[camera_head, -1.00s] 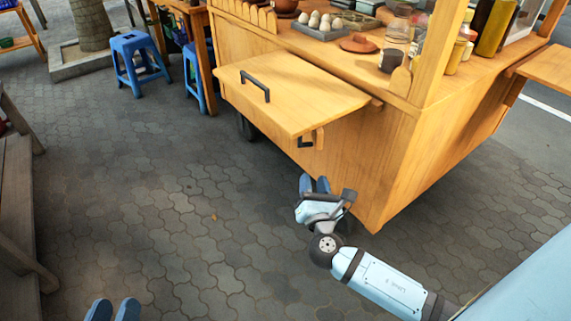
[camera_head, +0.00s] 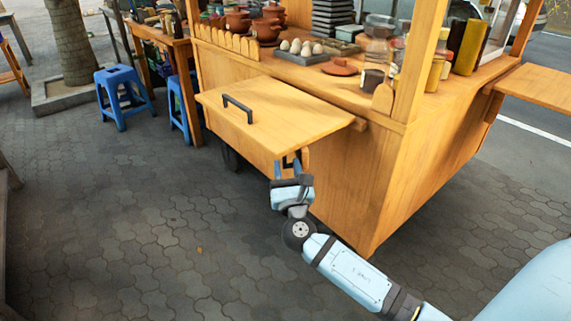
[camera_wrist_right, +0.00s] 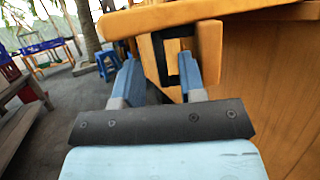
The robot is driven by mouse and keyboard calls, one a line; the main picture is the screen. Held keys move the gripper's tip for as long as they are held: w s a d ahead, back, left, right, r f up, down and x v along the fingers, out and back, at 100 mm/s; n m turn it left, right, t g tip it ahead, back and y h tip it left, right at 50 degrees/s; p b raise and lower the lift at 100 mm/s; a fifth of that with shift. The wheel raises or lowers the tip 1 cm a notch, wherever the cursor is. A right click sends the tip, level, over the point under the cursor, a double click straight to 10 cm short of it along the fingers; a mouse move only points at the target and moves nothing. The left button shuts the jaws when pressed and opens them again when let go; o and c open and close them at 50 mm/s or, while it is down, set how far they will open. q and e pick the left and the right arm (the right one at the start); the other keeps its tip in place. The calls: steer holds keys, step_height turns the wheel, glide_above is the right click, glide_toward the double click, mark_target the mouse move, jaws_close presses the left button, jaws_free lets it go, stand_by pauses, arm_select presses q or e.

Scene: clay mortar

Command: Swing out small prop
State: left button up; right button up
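The small wooden prop (camera_head: 305,159) hangs under the right end of the cart's fold-out shelf (camera_head: 280,112). In the right wrist view the prop (camera_wrist_right: 209,52) shows with a black handle (camera_wrist_right: 184,62) beside it. My right gripper (camera_head: 290,168) is just below the shelf at the prop. Its two blue fingers (camera_wrist_right: 158,78) are apart and point toward the handle. The right finger overlaps the handle's lower part in that view, so I cannot tell whether they touch. My left gripper is out of view.
A black pull handle (camera_head: 238,108) is on the shelf's top. The wooden cart (camera_head: 360,185) stands close on the right of my right gripper. A blue stool (camera_head: 120,95) is at the far left. Paving in front is clear.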

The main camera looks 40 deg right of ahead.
steer(key=shift+x, duration=1)
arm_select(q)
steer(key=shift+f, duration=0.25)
arm_select(e)
jaws_close()
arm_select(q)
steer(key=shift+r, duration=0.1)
arm_select(e)
steer(key=shift+a, duration=0.1)
